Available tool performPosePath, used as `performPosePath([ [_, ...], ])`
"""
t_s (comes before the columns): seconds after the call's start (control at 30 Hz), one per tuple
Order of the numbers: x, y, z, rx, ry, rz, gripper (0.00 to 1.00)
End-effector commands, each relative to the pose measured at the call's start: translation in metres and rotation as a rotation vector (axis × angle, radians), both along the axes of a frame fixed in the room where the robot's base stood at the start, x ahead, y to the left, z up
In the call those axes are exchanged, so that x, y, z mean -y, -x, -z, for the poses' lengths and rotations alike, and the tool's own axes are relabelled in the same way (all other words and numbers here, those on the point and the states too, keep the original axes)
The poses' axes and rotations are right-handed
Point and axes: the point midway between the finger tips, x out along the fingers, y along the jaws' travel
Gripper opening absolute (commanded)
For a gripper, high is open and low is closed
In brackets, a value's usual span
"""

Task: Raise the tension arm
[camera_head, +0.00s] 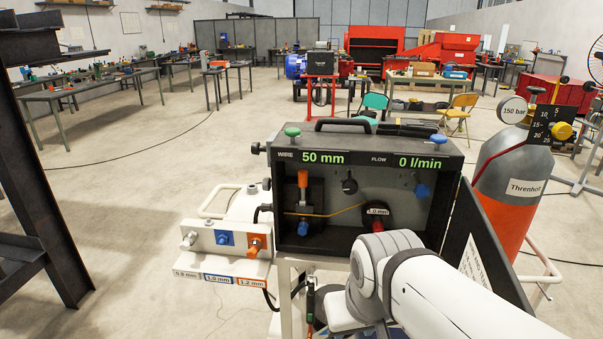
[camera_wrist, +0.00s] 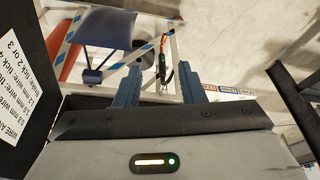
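The open wire feeder box (camera_head: 452,160) stands in the middle of the head view, its display reading WIRE 50 mm and FLOW 0 l/min. At its left inside is a dark drive unit with an upright orange-topped piece (camera_head: 303,179), which looks like the tension arm, and a blue knob (camera_head: 303,228) below. A thin yellow wire (camera_head: 345,210) runs from there toward a spool marked 1.0 mm (camera_head: 377,211). My gripper is hidden in the head view; my arm is in front of the box's lower right. In the wrist view my gripper (camera_wrist: 158,68) is open and empty, its blue fingers apart.
The box's door (camera_head: 485,255) hangs open at right, with an instruction sheet also showing in the wrist view (camera_wrist: 18,90). A holder (camera_head: 215,240) with wire-size labels is at left. A gas cylinder (camera_head: 510,185) stands at right; a dark steel frame (camera_head: 45,170) at far left.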

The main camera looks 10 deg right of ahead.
Motion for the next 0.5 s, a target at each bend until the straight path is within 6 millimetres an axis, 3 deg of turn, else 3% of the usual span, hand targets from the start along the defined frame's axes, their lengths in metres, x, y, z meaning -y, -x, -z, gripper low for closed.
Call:
performPosePath([
  [0.17,0.0,0.0,-0.001,0.002,0.0,0.0,0.37],
  [0.3,0.003,-0.012,0.0,0.028,0.008,0.009,0.46],
  [0.37,0.018,-0.029,0.0,0.068,0.021,0.014,0.46],
  [0.47,0.035,-0.079,-0.003,0.189,0.055,0.038,0.46],
  [0.5,0.041,-0.105,-0.005,0.255,0.07,0.047,0.46],
])
